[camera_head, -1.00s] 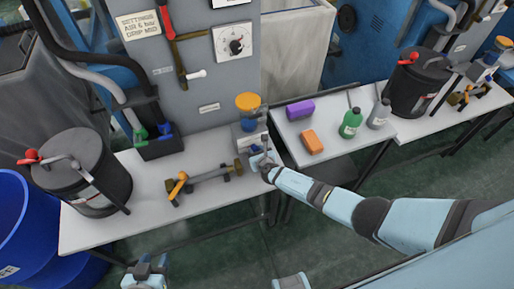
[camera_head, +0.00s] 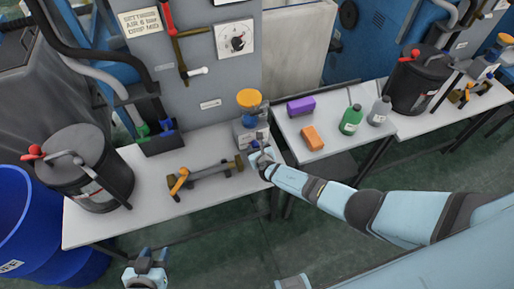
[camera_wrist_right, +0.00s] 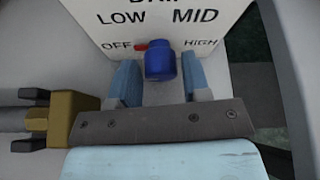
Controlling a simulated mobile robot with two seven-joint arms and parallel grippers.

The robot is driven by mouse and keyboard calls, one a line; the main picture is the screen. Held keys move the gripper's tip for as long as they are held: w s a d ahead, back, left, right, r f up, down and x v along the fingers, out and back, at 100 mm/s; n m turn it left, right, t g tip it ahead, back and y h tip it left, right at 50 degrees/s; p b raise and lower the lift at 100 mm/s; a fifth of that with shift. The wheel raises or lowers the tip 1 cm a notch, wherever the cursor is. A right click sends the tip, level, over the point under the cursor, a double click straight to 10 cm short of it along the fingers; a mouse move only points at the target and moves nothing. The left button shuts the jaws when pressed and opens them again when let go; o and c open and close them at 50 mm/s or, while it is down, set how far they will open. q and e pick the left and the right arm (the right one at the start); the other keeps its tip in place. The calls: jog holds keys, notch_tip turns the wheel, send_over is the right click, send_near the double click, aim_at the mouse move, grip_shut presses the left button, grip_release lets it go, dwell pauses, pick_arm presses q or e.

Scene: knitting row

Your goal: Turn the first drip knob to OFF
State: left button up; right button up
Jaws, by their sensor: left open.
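The first drip knob (camera_wrist_right: 160,64) is blue and fills the middle of the right wrist view. Its red pointer (camera_wrist_right: 141,46) points left, next to the OFF mark on the white label plate (camera_wrist_right: 185,30), which also reads LOW, MID and HIGH. My right gripper (camera_wrist_right: 161,84) is open, with one blue finger on each side of the knob and gaps showing. In the head view my right gripper (camera_head: 258,148) is at the drip unit (camera_head: 247,133) under the orange-topped cup (camera_head: 249,98); the knob is not clear there. My left gripper (camera_head: 147,268) is open and empty, in front of the table.
A bar with orange and brass fittings (camera_head: 205,174) lies on the white table (camera_head: 150,214) left of my right gripper. A black pot (camera_head: 85,170) stands at the left. Purple (camera_head: 301,105) and orange (camera_head: 312,137) blocks and bottles (camera_head: 351,120) stand on the right table.

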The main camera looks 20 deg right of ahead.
jog(key=p+v, duration=0.3)
jog(key=v, duration=0.3)
jog(key=shift+s+r+p, duration=0.1)
jog(key=shift+r+p, duration=0.15)
jog(key=shift+p, duration=0.15)
jog(key=p+v, duration=0.1)
jog(key=v, duration=0.6)
jog(key=shift+s+p, duration=0.25)
jog(key=shift+p, duration=0.1)
jog(key=shift+f, duration=0.1)
